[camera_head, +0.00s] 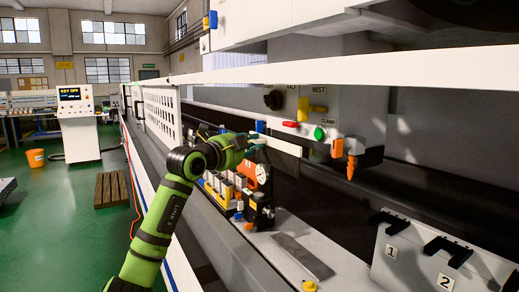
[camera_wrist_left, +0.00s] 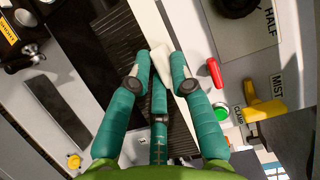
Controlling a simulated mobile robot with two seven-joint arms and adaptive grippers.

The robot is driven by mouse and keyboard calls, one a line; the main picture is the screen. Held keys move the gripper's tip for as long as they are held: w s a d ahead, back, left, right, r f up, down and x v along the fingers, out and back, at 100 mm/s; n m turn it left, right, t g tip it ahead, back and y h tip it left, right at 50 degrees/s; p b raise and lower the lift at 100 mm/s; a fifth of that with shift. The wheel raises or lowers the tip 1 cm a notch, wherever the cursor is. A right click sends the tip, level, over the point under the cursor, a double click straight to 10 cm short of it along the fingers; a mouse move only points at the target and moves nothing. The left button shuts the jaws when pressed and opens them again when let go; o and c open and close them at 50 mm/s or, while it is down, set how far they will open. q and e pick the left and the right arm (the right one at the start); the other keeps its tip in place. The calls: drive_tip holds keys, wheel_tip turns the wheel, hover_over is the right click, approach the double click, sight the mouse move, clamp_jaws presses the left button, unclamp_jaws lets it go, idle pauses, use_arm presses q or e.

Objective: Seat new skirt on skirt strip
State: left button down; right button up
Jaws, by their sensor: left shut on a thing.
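My left gripper (camera_head: 258,143) reaches in from the left with its teal fingers closed on a pale strip (camera_head: 283,146), which I take to be the new skirt. The strip sticks out to the right, below the control panel. In the left wrist view the fingers (camera_wrist_left: 160,72) close around the pale piece (camera_wrist_left: 160,62), and most of it is hidden by them. I cannot clearly make out the skirt strip; a dark ribbed surface (camera_wrist_left: 183,125) lies behind the fingers. My right gripper is not in view.
The panel has a red handle (camera_head: 290,124), a green button (camera_head: 319,133) and a yellow lever (camera_head: 319,108). An orange nozzle (camera_head: 350,166) hangs at right. Below are a gauge (camera_head: 262,174), a grey flat bar (camera_head: 302,256) and numbered black clamps (camera_head: 448,251).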

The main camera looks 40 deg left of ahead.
sight(267, 142)
use_arm(q)
drive_tip(key=shift+d+r, duration=0.1)
drive_tip(key=shift+w+d+r, duration=0.1)
drive_tip(key=shift+w+r, duration=0.05)
drive_tip(key=shift+w, duration=0.05)
drive_tip(key=shift+w+d+p, duration=0.2)
drive_tip(key=shift+w+p, duration=0.6)
drive_tip(key=shift+p, duration=0.05)
drive_tip(key=shift+w+d+p, duration=0.2)
drive_tip(key=shift+w+p, duration=0.2)
drive_tip(key=shift+w, duration=0.25)
drive_tip(key=shift+w+d+p, duration=0.2)
drive_tip(key=shift+w+p, duration=0.2)
drive_tip(key=shift+w, duration=0.2)
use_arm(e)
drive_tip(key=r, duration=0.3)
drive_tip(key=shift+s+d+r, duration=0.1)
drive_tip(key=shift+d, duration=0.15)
use_arm(q)
drive_tip(key=shift+f, duration=0.2)
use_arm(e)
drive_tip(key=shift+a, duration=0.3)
use_arm(q)
drive_tip(key=shift+w+d+p, duration=0.25)
drive_tip(key=shift+w+p, duration=0.4)
drive_tip(key=shift+w, duration=0.25)
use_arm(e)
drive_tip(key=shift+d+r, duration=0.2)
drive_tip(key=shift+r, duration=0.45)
